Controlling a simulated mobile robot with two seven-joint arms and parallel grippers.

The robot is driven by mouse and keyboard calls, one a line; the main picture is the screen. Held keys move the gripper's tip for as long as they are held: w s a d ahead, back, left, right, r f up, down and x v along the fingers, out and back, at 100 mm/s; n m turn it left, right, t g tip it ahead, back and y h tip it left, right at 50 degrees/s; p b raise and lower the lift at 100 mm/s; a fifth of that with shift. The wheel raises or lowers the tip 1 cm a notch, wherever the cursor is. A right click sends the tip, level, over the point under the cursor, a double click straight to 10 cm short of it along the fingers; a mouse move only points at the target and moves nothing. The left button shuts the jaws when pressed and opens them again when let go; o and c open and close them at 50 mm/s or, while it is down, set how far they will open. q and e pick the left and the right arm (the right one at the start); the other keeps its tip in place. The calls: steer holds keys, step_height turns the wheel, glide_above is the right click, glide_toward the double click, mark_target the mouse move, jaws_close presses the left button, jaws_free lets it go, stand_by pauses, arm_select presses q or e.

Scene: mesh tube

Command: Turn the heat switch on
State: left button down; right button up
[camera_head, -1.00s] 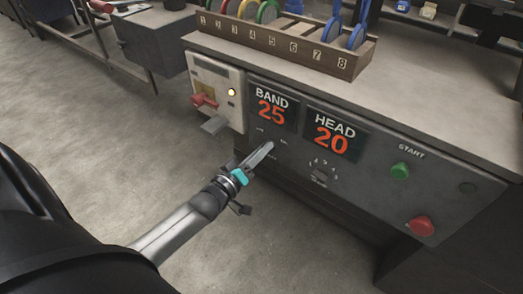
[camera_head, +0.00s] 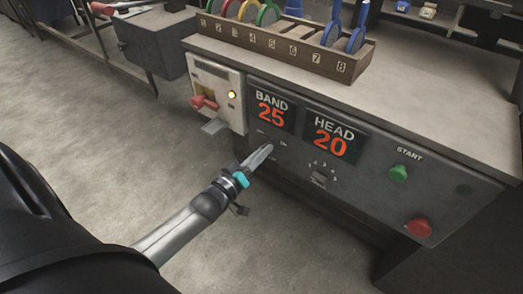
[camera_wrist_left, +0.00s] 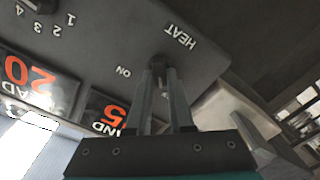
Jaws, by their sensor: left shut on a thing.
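The heat switch (camera_wrist_left: 160,68) is a small dark knob on the grey control panel (camera_head: 378,200). In the left wrist view it sits between my left fingertips, with the word HEAT beside it and ON a little to the left. My left gripper (camera_head: 264,153) points at the panel below the BAND display and is shut on the switch; it also shows in the left wrist view (camera_wrist_left: 161,78). In the head view the gripper hides the switch. Which way the switch is turned is hard to tell. My right gripper is not in view.
The BAND display (camera_head: 271,111) reads 25 and the HEAD display (camera_head: 332,135) reads 20. A numbered dial (camera_head: 319,177), a green START button (camera_head: 398,173) and a red button (camera_head: 420,226) are to the right. A white box with a red lever (camera_head: 204,102) is at left.

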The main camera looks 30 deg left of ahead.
arm_select(q)
steer(key=shift+d+m+p, duration=0.2)
steer(key=shift+m+p, duration=1)
steer(key=shift+m, duration=2.9)
steer(key=shift+d+m+p, duration=0.15)
steer(key=shift+m+p, duration=1)
steer(key=shift+m, duration=2.95)
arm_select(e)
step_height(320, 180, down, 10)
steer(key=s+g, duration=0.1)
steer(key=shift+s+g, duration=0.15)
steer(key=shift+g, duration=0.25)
arm_select(q)
steer(key=shift+m, duration=0.3)
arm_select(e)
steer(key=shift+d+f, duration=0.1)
arm_select(q)
steer(key=c, duration=0.8)
jaws_free()
steer(key=s+a+p, duration=0.1)
steer(key=s+p, duration=0.3)
steer(key=s, duration=1.1)
steer(key=shift+s, duration=0.15)
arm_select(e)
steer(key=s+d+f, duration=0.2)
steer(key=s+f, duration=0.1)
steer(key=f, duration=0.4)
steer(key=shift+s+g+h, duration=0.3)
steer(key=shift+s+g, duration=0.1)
